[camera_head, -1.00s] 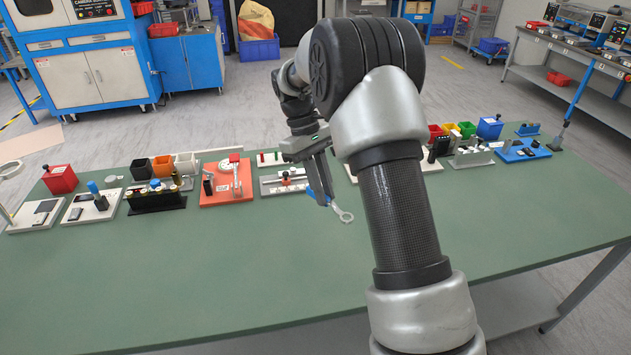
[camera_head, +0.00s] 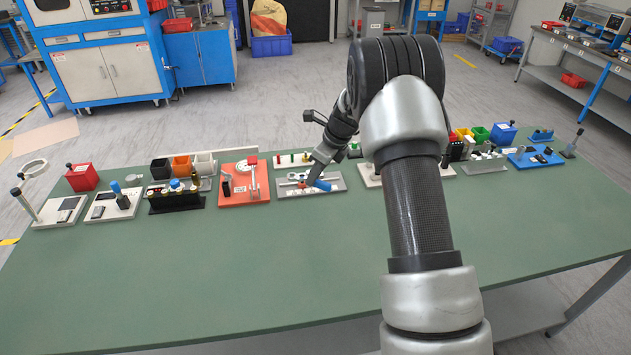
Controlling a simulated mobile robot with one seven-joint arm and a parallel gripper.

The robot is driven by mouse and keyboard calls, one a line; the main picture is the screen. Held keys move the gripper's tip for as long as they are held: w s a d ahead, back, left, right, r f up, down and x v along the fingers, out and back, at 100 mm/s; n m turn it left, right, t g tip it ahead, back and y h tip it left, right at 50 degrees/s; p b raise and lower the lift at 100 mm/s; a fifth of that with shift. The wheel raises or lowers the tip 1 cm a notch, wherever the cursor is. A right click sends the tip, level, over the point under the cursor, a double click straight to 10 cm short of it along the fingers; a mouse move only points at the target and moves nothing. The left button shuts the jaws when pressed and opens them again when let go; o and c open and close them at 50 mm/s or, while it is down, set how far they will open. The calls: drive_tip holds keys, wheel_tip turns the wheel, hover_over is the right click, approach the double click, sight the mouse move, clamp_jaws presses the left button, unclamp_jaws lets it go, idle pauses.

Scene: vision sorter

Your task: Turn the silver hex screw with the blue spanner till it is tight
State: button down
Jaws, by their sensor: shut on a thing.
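My gripper (camera_head: 316,176) points down over the grey plate (camera_head: 290,192) near the middle of the table's back row. It is shut on the blue spanner (camera_head: 322,185), whose blue part shows just below and to the right of the fingers. The spanner's ring end is not clearly visible, and I cannot tell whether it sits on a screw. Small red and pale parts lie on the plate to the left of my fingers. The silver hex screw is too small or too hidden to make out.
An orange board (camera_head: 232,196) with fixtures stands just left of the grey plate. A black rack (camera_head: 176,204) is farther left. A blue fixture (camera_head: 535,160) is at the far right. The front of the green table (camera_head: 210,270) is clear.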

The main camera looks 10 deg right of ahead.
drive_tip(key=shift+w+d+m+t+h, duration=0.8)
drive_tip(key=shift+w+m+h, duration=0.8)
drive_tip(key=shift+w+m, duration=2.4)
drive_tip(key=shift+m, duration=0.5)
drive_tip(key=f+b, duration=0.1)
drive_tip(key=f, duration=0.1)
drive_tip(key=f+b, duration=0.1)
drive_tip(key=f, duration=0.1)
drive_tip(key=s+f+b, duration=0.1)
drive_tip(key=f, duration=0.1)
drive_tip(key=shift+a+b, duration=0.1)
drive_tip(key=shift+b, duration=0.3)
drive_tip(key=shift+w+d+n+y+b, duration=0.15)
drive_tip(key=shift+d+n+y+b, duration=0.25)
drive_tip(key=shift+d+n+b, duration=0.65)
drive_tip(key=shift+r+n+b, duration=0.1)
drive_tip(key=shift+n+b, duration=0.15)
drive_tip(key=shift+b, duration=0.1)
drive_tip(key=shift+w+d+r+n+y+p, duration=0.1)
drive_tip(key=shift+w+d+n+y+p, duration=0.1)
drive_tip(key=shift+d+n+y, duration=0.3)
drive_tip(key=shift+w+d+r+n+y+p, duration=0.1)
drive_tip(key=shift+w+d+n+p, duration=0.1)
drive_tip(key=shift+n, duration=0.5)
drive_tip(key=shift+w+d+n+g+y+p, duration=0.15)
drive_tip(key=shift+w+d+n+g+p, duration=0.1)
drive_tip(key=shift+n, duration=0.3)
drive_tip(key=shift+w+d+n+g+y+p, duration=0.15)
drive_tip(key=shift+n+g+p, duration=0.1)
drive_tip(key=shift+n, duration=0.3)
